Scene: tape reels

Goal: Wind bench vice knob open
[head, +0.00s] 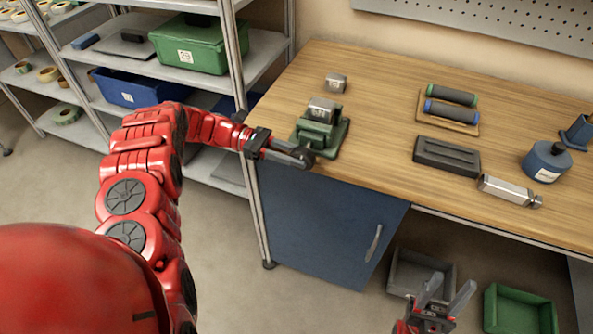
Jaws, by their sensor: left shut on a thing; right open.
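A small green bench vice (325,135) stands near the left front corner of the wooden workbench (385,165). A grey metal block (322,108) sits at the top of the vice, between or on its jaws; I cannot tell which. My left gripper (298,156) reaches in from the left and is shut on the vice's dark knob (306,156) at the bench's front edge. The fingers hide most of the knob. My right gripper (447,297) is open and empty, low in front of the bench.
Another metal block (336,83) lies behind the vice. Handled rollers (451,104), a dark slotted block (446,155), a silver tool (508,190) and a blue round container (546,161) stand to the right. Grey (407,278) and green bins (518,309) sit below. Shelves (262,55) flank the left.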

